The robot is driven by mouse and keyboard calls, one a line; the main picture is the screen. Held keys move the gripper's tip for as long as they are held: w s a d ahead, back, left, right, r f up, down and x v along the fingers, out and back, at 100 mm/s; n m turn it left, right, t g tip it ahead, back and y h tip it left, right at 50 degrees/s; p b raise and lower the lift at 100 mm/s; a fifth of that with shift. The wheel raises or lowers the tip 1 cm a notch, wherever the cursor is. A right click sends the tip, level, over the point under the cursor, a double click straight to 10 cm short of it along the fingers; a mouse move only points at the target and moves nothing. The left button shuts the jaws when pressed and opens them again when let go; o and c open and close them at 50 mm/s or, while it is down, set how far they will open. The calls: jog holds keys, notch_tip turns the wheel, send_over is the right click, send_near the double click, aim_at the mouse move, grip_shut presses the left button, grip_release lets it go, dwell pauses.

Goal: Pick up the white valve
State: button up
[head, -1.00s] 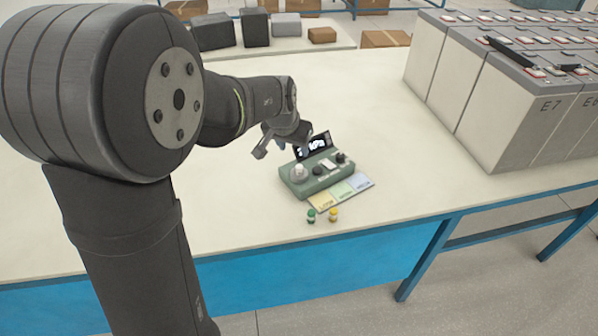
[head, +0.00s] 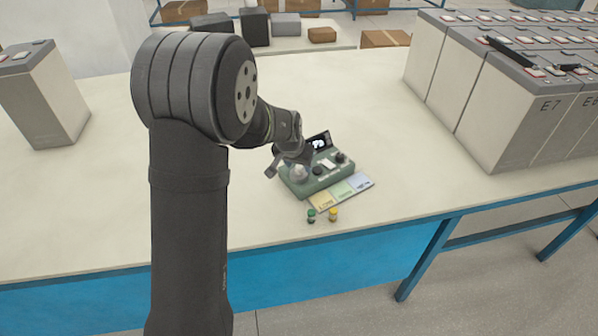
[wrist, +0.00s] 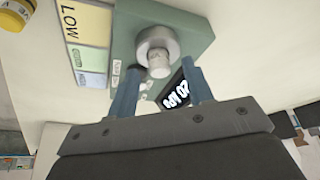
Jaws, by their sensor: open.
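The white valve (head: 299,174) is a short pale cylinder in a grey round seat at the left end of a green device (head: 325,181). In the wrist view the valve (wrist: 159,60) stands between and just beyond the tips of my two blue-grey fingers. My gripper (wrist: 164,72) is open, with a finger to each side of the valve and no clear contact. In the head view my gripper (head: 287,168) is over the device's left end and partly covers the valve.
The device has a lit display (head: 319,143) and dark knobs. A coloured card (head: 342,191) lies along its front. A green-topped (head: 311,215) and a yellow-topped small piece (head: 333,214) stand near the table edge. Large batteries (head: 515,110) stand at right, another (head: 42,95) at left.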

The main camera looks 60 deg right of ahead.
jog(key=shift+d+f, duration=0.15)
jog(key=shift+f, duration=0.15)
jog(key=shift+c, duration=0.5)
grip_shut()
